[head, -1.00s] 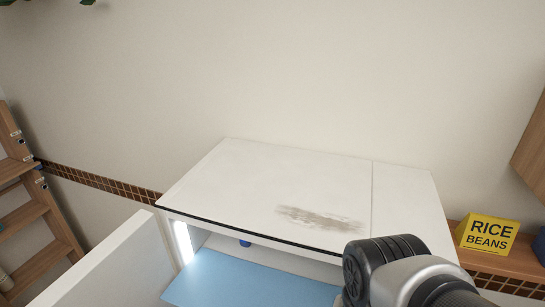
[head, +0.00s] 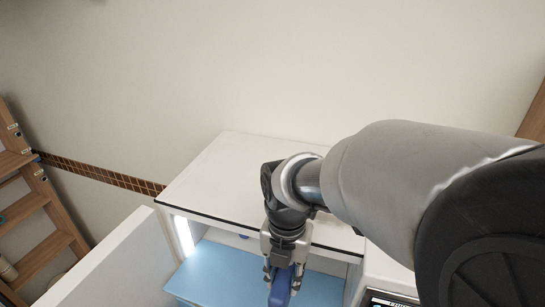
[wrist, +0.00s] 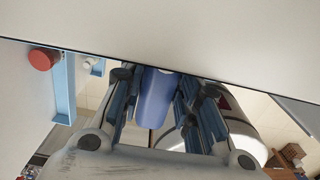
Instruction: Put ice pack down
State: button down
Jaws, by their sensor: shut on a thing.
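The ice pack (head: 281,289) is a blue block. It is between the fingers of my gripper (head: 284,272), which is shut on it. In the head view it hangs in front of the open white cabinet, above the light blue surface (head: 215,272) inside. The wrist view also shows the blue ice pack (wrist: 156,95) between the fingers of my gripper (wrist: 160,100). The lower end of the ice pack is cut off by the head frame.
The white cabinet top (head: 215,180) is right behind my wrist. An open white door (head: 105,262) stands at the left. A wooden shelf or ladder (head: 40,215) is farther left. In the wrist view a red knob (wrist: 43,59) shows at the upper left.

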jog(key=shift+w+a+f, duration=0.1)
jog(key=shift+w+a, duration=0.1)
jog(key=shift+w, duration=0.15)
notch_tip(320, 180, down, 3)
jog(key=shift+f, duration=0.15)
jog(key=shift+f, duration=0.1)
jog(key=shift+f+b, duration=0.35)
jog(key=shift+f, duration=0.15)
jog(key=shift+s, duration=0.1)
jog(key=c, duration=1.2)
grip_release()
jog(key=shift+s+f, duration=0.1)
jog(key=shift+s, duration=0.05)
